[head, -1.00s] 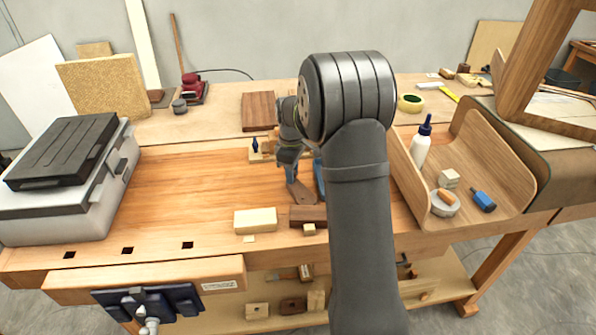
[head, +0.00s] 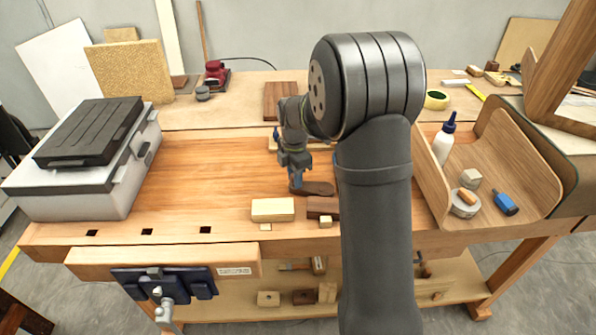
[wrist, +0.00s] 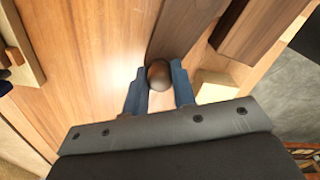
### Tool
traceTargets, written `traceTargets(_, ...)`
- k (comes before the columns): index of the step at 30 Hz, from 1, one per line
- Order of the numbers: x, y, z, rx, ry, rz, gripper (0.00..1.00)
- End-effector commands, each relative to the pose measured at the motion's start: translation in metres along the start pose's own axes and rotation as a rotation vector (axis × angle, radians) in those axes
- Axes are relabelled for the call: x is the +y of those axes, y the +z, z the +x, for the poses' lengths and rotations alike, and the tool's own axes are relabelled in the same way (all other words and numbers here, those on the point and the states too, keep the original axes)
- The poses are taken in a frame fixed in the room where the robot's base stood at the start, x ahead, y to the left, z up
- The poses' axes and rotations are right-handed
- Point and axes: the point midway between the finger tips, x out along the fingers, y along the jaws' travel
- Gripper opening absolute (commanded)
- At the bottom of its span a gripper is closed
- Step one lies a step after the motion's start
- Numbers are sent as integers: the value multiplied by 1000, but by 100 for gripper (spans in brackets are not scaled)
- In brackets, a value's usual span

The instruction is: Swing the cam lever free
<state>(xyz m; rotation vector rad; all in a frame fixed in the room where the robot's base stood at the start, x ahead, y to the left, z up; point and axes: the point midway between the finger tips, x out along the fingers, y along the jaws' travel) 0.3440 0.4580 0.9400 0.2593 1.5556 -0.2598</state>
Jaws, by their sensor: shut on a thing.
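The cam lever (head: 318,188) is a flat brown wooden arm lying low over the bench, roughly crosswise in the head view. In the wrist view the lever (wrist: 187,28) runs up from a rounded dark knob (wrist: 158,75). My gripper (head: 296,184) is at the lever's left end. In the wrist view the blue fingers of my gripper (wrist: 160,88) stand on either side of the knob, shut on it. The lever's right end is partly hidden behind my arm in the head view.
A cream block (head: 272,209) and a dark wood block (head: 321,206) lie close in front of the lever. A small pale cube (head: 325,222) sits by the front edge. A grey case (head: 85,170) stands left, a curved wooden tray (head: 520,160) right. The bench left of my gripper is clear.

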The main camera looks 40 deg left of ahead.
Motion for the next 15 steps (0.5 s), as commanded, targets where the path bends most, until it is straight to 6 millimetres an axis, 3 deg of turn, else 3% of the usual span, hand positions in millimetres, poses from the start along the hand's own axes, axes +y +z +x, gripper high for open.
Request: traceTargets(15,-19,-14,0,0,1,-304,0)
